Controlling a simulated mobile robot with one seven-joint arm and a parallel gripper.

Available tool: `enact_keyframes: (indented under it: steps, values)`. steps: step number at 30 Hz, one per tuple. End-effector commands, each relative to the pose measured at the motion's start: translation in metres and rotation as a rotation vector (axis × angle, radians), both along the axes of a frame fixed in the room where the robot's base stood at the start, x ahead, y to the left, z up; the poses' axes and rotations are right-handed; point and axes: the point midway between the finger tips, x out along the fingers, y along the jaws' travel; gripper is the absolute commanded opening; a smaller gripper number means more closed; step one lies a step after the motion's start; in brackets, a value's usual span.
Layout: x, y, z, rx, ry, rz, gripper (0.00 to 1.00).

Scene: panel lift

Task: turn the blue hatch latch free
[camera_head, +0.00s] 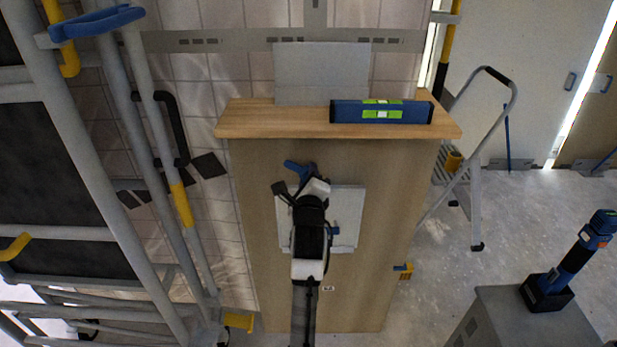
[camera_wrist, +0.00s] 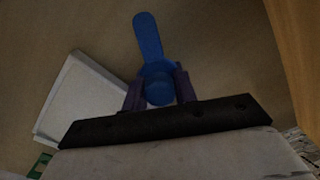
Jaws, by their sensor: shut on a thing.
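The blue hatch latch (camera_head: 299,168) is on the wooden panel front, just above the white hatch plate (camera_head: 346,215). In the wrist view the latch (camera_wrist: 150,38) is a blue lever with a rounded hub, its arm pointing up and slightly left. My gripper (camera_wrist: 160,90) has its two dark fingers on either side of the hub and is shut on it. In the head view my gripper (camera_head: 299,187) and wrist hide part of the latch and plate. The white plate (camera_wrist: 85,100) also shows at left in the wrist view.
A blue level (camera_head: 381,112) and a grey board (camera_head: 322,75) are on the wooden ledge (camera_head: 270,122) above. Metal rails (camera_head: 85,170) stand at left. A stepladder (camera_head: 484,150) stands at right, and a blue tool (camera_head: 569,262) stands on a grey box at lower right.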

Motion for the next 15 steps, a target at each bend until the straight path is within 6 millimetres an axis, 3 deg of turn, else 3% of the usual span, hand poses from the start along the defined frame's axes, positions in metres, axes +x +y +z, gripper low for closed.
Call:
enact_keyframes:
  steps: [6, 7, 11, 15]
  values:
    - [0.0, -0.0001, -0.0006, 0.002, 0.001, 0.0, 0.05]
    - [0.0, -0.0001, -0.0006, 0.001, 0.001, 0.0, 0.3]
    - [0.0, -0.0001, -0.0005, 0.001, 0.001, 0.001, 0.47]
    - [0.0, 0.0, -0.0004, 0.0, 0.001, 0.001, 0.49]
